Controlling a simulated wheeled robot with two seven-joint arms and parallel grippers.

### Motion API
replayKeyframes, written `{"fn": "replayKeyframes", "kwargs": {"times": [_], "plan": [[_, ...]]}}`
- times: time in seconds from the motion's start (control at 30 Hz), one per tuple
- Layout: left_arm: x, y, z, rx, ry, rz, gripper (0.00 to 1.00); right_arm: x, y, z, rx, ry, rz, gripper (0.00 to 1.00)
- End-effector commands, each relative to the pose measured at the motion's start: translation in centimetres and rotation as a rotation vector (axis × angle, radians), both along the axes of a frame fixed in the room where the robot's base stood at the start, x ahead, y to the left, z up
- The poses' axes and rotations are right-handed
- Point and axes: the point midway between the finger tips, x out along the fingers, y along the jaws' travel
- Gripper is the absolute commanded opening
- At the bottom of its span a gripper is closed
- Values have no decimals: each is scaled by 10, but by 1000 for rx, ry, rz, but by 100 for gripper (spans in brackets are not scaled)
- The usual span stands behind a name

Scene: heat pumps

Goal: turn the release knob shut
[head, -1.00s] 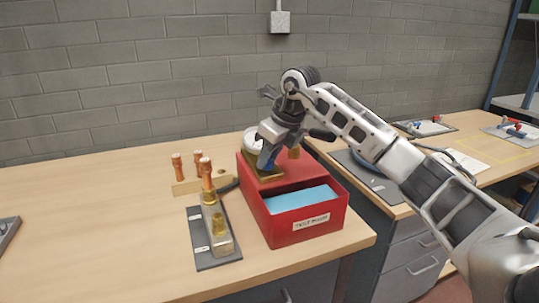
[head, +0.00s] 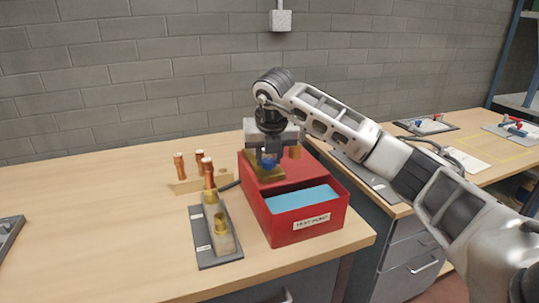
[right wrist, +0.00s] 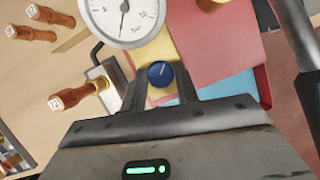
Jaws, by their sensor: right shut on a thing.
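The blue release knob (right wrist: 160,74) sits on a brass block (right wrist: 153,52) below a round white gauge (right wrist: 124,16) in the right wrist view. In the head view the knob (head: 268,162) shows low between the fingers, on top of the red box (head: 291,172). My right gripper (head: 269,163) points down over it, with its fingers shut on the knob's sides; the fingers also show in the right wrist view (right wrist: 160,88). The gripper hides most of the gauge in the head view. My left gripper is not in view.
A light blue pad (head: 300,199) lies in the box's open front. Left of the box stand a grey plate with a brass fitting (head: 221,236) and a wooden rack with copper pieces (head: 187,185). A second bench (head: 472,160) stands at right.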

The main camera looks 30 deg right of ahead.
Motion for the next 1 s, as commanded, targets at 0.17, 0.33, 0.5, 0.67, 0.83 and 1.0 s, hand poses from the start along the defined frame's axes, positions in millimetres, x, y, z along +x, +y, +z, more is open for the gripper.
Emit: {"fn": "replayKeyframes", "kwargs": {"times": [0.17, 0.33, 0.5, 0.67, 0.83, 1.0], "plan": [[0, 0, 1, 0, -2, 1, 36, 2, 1, 2, -1, -5, -169, 8], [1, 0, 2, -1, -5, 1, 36, 2, 2, 2, 1, -5, -331, 8], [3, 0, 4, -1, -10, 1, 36, 3, 2, 2, 0, -5, -479, 8], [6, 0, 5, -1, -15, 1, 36, 4, 3, 2, 1, -4, -595, 8], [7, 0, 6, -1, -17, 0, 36, 4, 3, 2, 0, -5, -687, 8], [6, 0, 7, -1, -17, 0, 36, 4, 3, 2, 1, -6, -744, 8]]}}
